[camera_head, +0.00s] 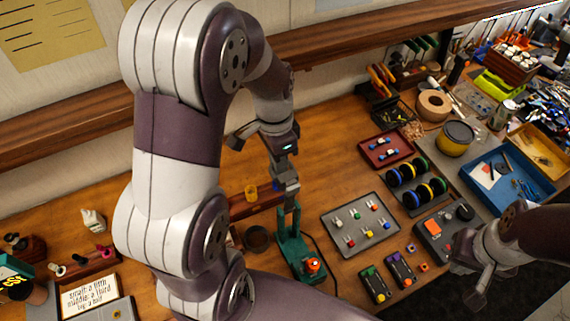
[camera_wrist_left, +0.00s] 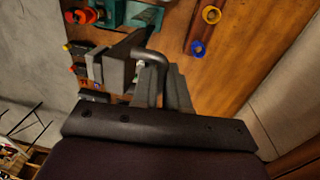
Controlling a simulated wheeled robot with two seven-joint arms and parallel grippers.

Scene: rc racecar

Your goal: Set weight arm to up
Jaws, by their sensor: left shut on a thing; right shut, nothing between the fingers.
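A green stand (camera_head: 291,246) with an orange knob (camera_head: 313,265) is on the wooden table, near the middle of the head view. My left gripper (camera_head: 287,184) is above the top of this stand and shut on what appears to be its weight arm. In the left wrist view, a dark bent bar (camera_wrist_left: 155,56) lies by the gripper fingers (camera_wrist_left: 161,88), with the green stand (camera_wrist_left: 120,13) beyond. The fingers hide much of the grip, and I cannot tell the arm's exact angle. My right gripper (camera_head: 478,278) is shut and empty at the lower right.
A grey tray of small coloured parts (camera_head: 330,245) lies right of the stand. A dark round dish (camera_head: 257,239) is left of the stand.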

